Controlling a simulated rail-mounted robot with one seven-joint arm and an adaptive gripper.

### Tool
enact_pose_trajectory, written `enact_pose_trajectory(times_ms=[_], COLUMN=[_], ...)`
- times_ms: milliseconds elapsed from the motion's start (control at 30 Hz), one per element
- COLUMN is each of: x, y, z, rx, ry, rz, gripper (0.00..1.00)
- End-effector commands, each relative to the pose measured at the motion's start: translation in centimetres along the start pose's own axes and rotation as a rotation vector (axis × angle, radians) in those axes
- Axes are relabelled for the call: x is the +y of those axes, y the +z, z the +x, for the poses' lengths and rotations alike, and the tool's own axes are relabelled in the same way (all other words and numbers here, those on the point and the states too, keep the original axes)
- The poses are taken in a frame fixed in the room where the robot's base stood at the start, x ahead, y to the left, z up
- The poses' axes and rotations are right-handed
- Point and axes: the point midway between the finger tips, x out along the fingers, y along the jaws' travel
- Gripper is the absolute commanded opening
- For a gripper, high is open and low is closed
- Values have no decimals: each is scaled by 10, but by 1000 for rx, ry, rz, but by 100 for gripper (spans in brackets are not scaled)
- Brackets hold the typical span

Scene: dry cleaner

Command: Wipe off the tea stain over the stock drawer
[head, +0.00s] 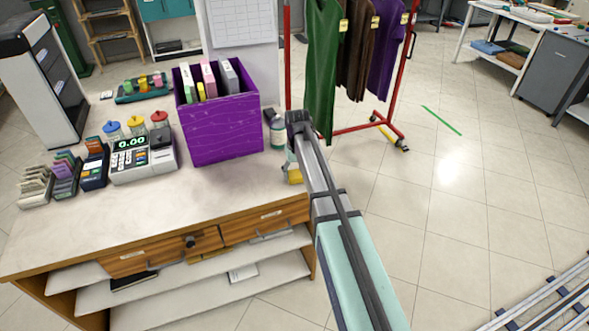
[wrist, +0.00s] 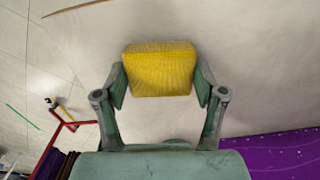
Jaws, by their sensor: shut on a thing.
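My gripper (head: 293,168) is shut on a yellow sponge (head: 295,177), over the right end of the pale counter top (head: 180,200). In the wrist view the sponge (wrist: 160,70) sits between both fingers, with pale counter around it. I cannot tell whether it touches the surface. Two wooden drawers, a left one (head: 128,262) and a right one (head: 268,225), are under the counter's front edge. Their labels are too small to read. No clear stain shows in the head view.
A purple bin (head: 225,130) with folders stands behind, left of my gripper. A bottle (head: 277,132) stands close beside my gripper. A cash register (head: 143,160) and card holders are further left. A clothes rack (head: 375,125) is behind. The counter's front middle is clear.

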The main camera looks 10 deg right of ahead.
Motion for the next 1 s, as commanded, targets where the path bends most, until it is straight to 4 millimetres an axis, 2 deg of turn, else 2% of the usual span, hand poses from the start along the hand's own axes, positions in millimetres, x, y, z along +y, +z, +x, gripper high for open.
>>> enact_pose_trajectory(times_ms=[33,100,1000], x=[-1,-2,-8], y=[0,-9,-91], z=[4,0,0], rx=[0,0,1], ry=[0,0,0], rz=[0,0,4], gripper=[37,37,37])
